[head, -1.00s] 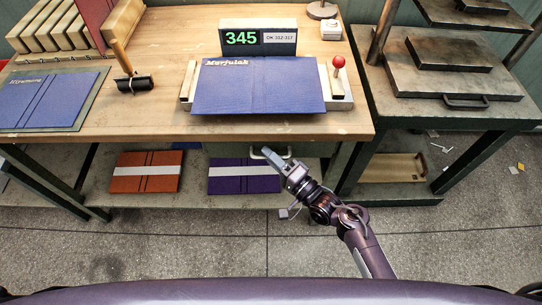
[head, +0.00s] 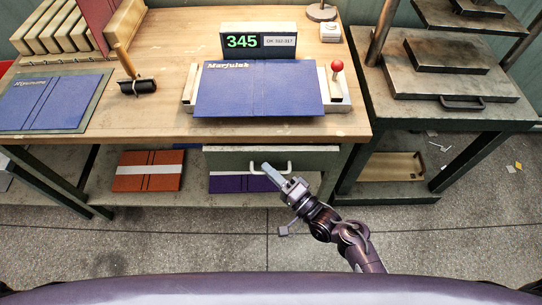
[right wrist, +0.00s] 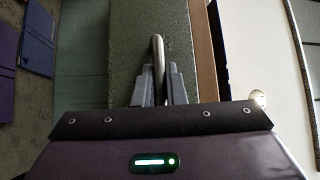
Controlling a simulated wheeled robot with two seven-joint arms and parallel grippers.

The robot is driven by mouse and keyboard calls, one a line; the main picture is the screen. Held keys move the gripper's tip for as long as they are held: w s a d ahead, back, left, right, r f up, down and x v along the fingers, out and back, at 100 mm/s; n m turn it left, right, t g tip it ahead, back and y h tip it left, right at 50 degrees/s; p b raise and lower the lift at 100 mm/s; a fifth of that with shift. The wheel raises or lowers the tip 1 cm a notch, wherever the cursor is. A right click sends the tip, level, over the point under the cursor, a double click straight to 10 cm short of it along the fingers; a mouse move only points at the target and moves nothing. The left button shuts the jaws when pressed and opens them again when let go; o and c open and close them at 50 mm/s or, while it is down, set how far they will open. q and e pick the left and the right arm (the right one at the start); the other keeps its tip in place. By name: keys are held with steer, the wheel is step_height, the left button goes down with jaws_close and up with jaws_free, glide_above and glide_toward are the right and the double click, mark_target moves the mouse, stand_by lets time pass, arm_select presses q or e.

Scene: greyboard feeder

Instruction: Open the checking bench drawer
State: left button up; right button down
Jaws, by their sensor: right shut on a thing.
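The checking bench drawer (head: 225,158) is a grey-green front under the front edge of the wooden bench top (head: 160,122). My right gripper (head: 272,174) is shut on the handle. In the right wrist view the handle (right wrist: 158,60) runs between the two fingers (right wrist: 159,88), with the green drawer front (right wrist: 132,40) behind it. My left gripper is out of view.
On the bench lie a blue cover (head: 255,90) in a jig, a roller (head: 137,85) and a number display (head: 258,40). An orange cover (head: 150,184) and a partly hidden purple cover (head: 228,184) lie on the lower shelf. A press table (head: 450,112) stands at right.

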steer(key=s+p, duration=0.6)
steer(key=s, duration=2.2)
steer(key=shift+p, duration=0.3)
steer(key=c, duration=1.8)
jaws_free()
steer(key=shift+o, duration=0.2)
steer(key=shift+f, duration=0.1)
steer(key=b+v, duration=0.1)
steer(key=v, duration=0.6)
steer(key=shift+s+d+b, duration=0.25)
steer(key=shift+d+b, duration=0.05)
steer(key=shift+f, duration=0.1)
